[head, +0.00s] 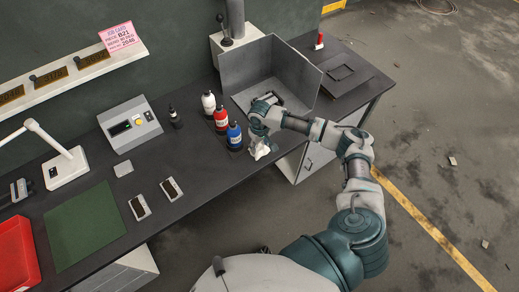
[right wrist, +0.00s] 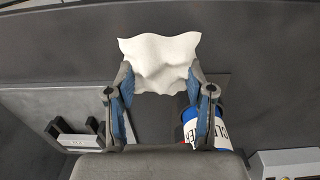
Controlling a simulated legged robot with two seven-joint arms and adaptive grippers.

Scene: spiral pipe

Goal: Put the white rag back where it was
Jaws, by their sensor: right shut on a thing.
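The white rag (head: 259,147) is in my right gripper (head: 258,137), at the front edge of the dark workbench, just right of the blue bottle. In the right wrist view the rag (right wrist: 160,62) is crumpled and spreads out beyond the two fingertips, which are shut on it (right wrist: 160,82). I cannot tell in the head view whether the rag touches the bench top. My left gripper is not in view.
Blue (head: 234,136), red (head: 221,119) and white (head: 209,102) bottles stand left of the right gripper. A grey-walled booth (head: 285,65) stands behind it. A green mat (head: 84,226) and red tray (head: 18,250) lie at left. Bench space left of the bottles is partly clear.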

